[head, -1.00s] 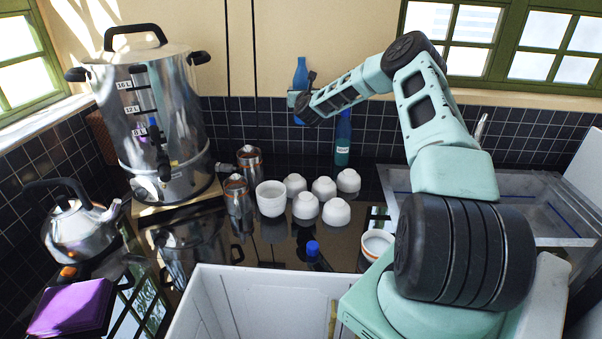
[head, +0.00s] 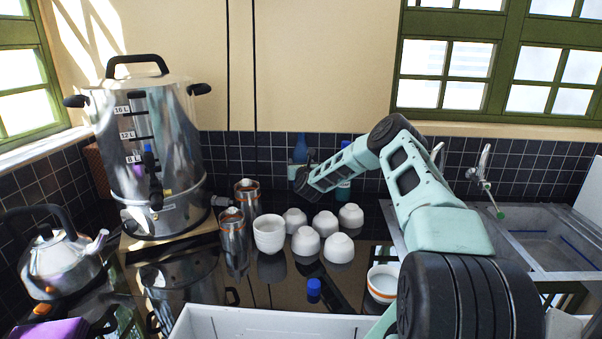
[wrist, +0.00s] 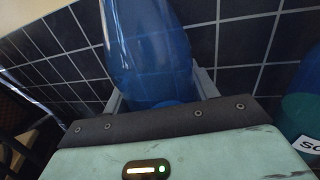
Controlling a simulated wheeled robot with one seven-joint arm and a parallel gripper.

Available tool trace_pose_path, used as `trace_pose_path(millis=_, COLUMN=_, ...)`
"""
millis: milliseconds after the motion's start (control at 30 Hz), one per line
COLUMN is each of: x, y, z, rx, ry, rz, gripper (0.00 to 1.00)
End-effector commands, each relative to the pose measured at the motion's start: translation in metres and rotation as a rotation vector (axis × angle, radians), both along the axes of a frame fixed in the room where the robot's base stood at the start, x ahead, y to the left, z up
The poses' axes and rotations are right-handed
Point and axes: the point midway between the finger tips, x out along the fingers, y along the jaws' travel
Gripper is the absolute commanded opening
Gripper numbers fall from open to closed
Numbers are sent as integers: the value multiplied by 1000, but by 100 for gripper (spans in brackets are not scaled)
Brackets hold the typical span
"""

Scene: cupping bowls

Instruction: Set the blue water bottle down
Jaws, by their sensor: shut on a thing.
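The blue water bottle (head: 300,146) is upright at the back of the counter, in front of the dark tiles. My gripper (head: 295,171) is shut around it, and the arm and gripper hide its lower part. In the wrist view the translucent blue bottle (wrist: 150,45) stands between the fingers, just beyond the gripper body. I cannot tell whether its base touches the counter (head: 285,290).
A teal bottle (head: 343,188) with a white label stands just right of my gripper. White bowls (head: 306,241) and metal canisters (head: 233,230) stand nearer. A large steel urn (head: 150,150) is at left and a sink (head: 545,240) at right.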

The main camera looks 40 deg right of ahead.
Motion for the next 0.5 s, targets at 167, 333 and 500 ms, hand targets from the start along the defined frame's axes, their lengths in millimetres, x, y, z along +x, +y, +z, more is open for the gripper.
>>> trace_pose_path(millis=167, x=0, y=0, z=-19, rx=0, ry=1, rz=-1, gripper=24)
trace_pose_path(millis=333, x=0, y=0, z=-35, rx=-3, ry=0, rz=0, gripper=24)
trace_pose_path(millis=500, x=0, y=0, z=-36, rx=-3, ry=-2, rz=0, gripper=24)
